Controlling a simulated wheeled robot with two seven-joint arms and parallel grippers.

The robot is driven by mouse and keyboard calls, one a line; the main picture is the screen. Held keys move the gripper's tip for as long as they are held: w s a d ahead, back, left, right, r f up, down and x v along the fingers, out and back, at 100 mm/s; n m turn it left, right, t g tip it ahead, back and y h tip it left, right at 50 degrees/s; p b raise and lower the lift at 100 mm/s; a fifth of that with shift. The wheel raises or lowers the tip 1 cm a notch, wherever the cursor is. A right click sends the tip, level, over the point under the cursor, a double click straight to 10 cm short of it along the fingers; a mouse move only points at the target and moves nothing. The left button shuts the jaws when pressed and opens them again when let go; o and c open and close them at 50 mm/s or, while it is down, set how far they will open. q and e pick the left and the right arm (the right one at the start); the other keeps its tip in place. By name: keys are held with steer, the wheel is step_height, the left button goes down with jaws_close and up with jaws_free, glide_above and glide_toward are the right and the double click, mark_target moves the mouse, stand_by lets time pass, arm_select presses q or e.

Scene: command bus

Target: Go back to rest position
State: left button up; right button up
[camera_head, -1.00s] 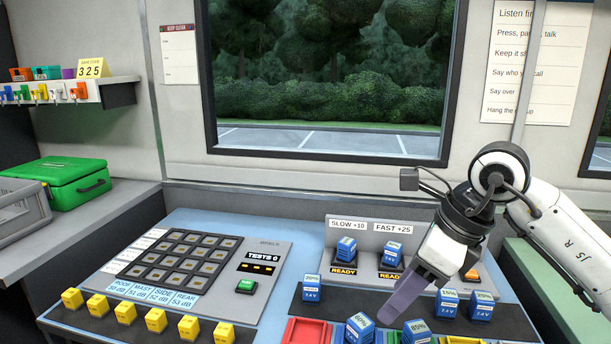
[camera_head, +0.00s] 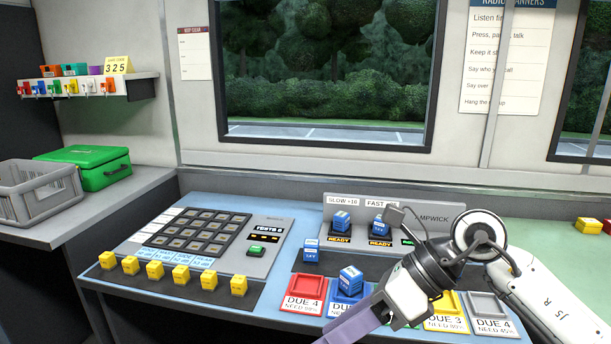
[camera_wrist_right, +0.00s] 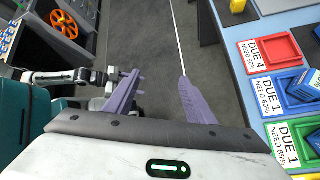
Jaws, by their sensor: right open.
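My right gripper (camera_head: 348,328) reaches down over the front of the desk in the head view, its purple fingers partly cut off by the lower edge. In the right wrist view the same gripper (camera_wrist_right: 160,80) is open, with nothing between its fingers and grey floor below. My left arm (camera_wrist_right: 65,77) shows in the right wrist view at the left; its gripper end is partly hidden behind a finger of my right gripper. The head view does not show my left arm.
The desk (camera_head: 200,208) carries a keypad panel, yellow blocks (camera_head: 180,275) and blue batteries (camera_head: 311,250). A red tray (camera_head: 306,286) and a grey tray (camera_head: 487,303) are near its front edge. A charger panel (camera_head: 440,215) is partly behind my right arm. Floor (camera_wrist_right: 160,40) is clear beside the desk.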

steer(key=s+a+r+m+t+y, duration=0.4)
steer(key=a+m+y, duration=0.3)
steer(key=m+y, duration=0.45)
steer(key=w+d+f+m+t+h, duration=0.3)
steer(key=d+f+m+t+h, duration=0.15)
steer(key=m+t, duration=0.4)
steer(key=w+d+f+m+t+h, duration=0.3)
steer(key=d+f+m+t+h, duration=0.15)
steer(key=m, duration=0.65)
steer(key=s+d+f+m+g+h, duration=0.1)
steer(key=s+d+f+m+h, duration=0.1)
steer(key=d+f+m+h, duration=0.45)
steer(key=s+d+f+m+g+h, duration=0.1)
steer(key=s+f+m, duration=0.2)
steer(key=f, duration=0.7)
steer(key=s+d+f+m+g+h, duration=0.1)
steer(key=s+f+m+g, duration=0.3)
steer(key=s+f, duration=1)
steer(key=shift+d+m+g+h, duration=0.35)
steer(key=shift+d+g, duration=0.2)
steer(key=shift+g, duration=0.65)
jaws_close()
steer(key=shift+r, duration=0.1)
